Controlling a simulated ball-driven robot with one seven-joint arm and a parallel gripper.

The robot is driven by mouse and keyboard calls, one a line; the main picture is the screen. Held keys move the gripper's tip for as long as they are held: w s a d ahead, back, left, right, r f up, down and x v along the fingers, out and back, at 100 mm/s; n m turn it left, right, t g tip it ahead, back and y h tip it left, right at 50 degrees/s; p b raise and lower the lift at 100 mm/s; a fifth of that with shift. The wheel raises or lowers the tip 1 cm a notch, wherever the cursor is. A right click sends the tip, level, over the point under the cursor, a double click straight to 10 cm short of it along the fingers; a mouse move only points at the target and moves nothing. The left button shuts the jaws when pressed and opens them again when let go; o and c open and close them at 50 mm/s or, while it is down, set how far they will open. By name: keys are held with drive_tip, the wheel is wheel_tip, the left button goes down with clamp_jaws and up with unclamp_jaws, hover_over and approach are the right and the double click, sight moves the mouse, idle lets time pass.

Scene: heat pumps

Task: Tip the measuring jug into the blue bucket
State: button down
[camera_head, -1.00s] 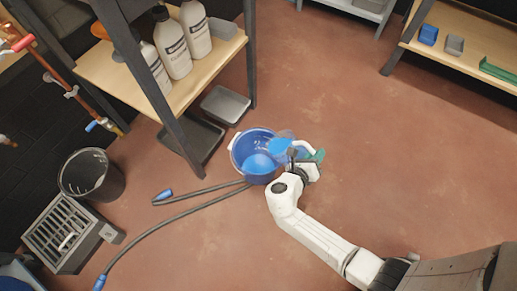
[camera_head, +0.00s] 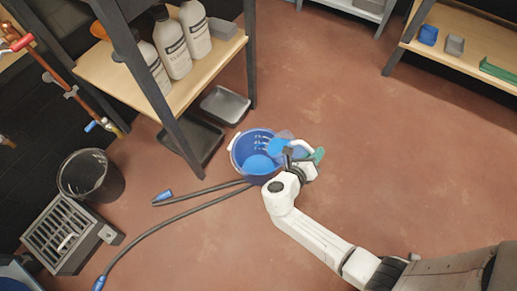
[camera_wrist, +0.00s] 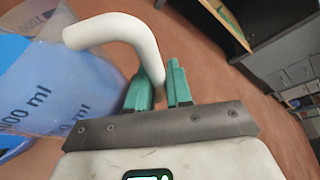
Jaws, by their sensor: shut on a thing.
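The blue bucket (camera_head: 241,152) stands on the floor, with blue liquid in its bottom. The clear measuring jug (camera_head: 281,140) is held over the bucket's right side, and some blue shows in it. In the wrist view the jug (camera_wrist: 62,82) fills the left side, tilted, with blue liquid behind its "ml" markings. My gripper (camera_head: 299,158) is at the bucket's right edge. In the wrist view its green fingers (camera_wrist: 160,88) are shut on the jug's white handle (camera_wrist: 118,27). The jug's lip and any stream of liquid are hard to make out.
A shelf (camera_head: 150,75) with white bottles stands behind left of the bucket, with grey trays (camera_head: 224,104) on the floor below. A hose (camera_head: 185,200) lies left of the bucket. A black bin (camera_head: 91,175) and a grated drain box (camera_head: 68,236) are farther left. The floor to the right is clear.

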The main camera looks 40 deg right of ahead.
sight(307, 149)
drive_tip(key=shift+w+a+r+n+g+h+b, duration=0.2)
drive_tip(key=shift+w+r+n+b, duration=0.25)
drive_tip(key=shift+n, duration=0.1)
drive_tip(key=shift+w+a+r+n+g+h+b, duration=0.2)
drive_tip(key=shift+w+r+n+b, duration=0.1)
drive_tip(key=shift+w+n+b, duration=0.2)
idle(4.9)
drive_tip(key=shift+w+a+r+n+h, duration=0.2)
drive_tip(key=shift+w+r+n+h, duration=0.15)
drive_tip(key=shift+r, duration=0.2)
idle(1.5)
